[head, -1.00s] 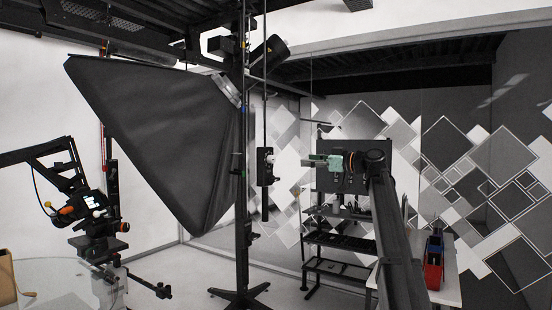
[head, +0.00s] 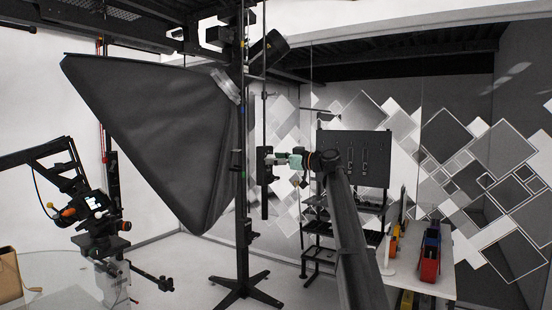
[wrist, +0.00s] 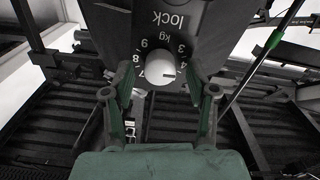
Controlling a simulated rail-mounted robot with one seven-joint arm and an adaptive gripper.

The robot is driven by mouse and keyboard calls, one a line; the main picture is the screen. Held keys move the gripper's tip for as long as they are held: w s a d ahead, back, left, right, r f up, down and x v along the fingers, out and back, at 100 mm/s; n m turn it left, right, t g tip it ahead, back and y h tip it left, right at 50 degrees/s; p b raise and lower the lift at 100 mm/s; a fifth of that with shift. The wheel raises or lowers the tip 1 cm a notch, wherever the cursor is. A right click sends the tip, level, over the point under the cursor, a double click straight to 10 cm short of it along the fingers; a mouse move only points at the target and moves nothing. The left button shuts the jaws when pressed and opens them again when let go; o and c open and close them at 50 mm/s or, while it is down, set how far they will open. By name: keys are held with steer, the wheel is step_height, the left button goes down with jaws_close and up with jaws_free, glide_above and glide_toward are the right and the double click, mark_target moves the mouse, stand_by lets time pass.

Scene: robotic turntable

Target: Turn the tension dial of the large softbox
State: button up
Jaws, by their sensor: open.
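The large softbox (head: 160,130) is a big black pyramid hanging at the left of the stand in the head view. The tension dial (wrist: 160,70) is a white round knob in the wrist view, on a dark box (wrist: 150,22) printed with "lock", "kg" and numbers. The box also hangs on a thin rod right of the stand in the head view (head: 265,178). My gripper (wrist: 158,84) is open, with one green-padded finger on each side of the knob and visible gaps. In the head view my gripper (head: 275,160) reaches the box from the right.
The black stand (head: 240,200) rises beside the box, with legs spread on the floor. A camera rig (head: 90,205) stands at the left. A black shelf unit (head: 340,235) and a white table (head: 425,280) with colored bins are at the right.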

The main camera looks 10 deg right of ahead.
jaws_close()
steer(key=shift+f+m+b, duration=0.1)
steer(key=shift+m+b, duration=0.3)
steer(key=shift+b, duration=0.25)
steer(key=shift+m+b, duration=0.6)
steer(key=shift+b, duration=0.2)
steer(key=shift+m+b, duration=1.2)
steer(key=shift+b, duration=0.05)
steer(key=shift+m+b, duration=1.2)
steer(key=shift+m, duration=1)
steer(key=shift+r, duration=0.2)
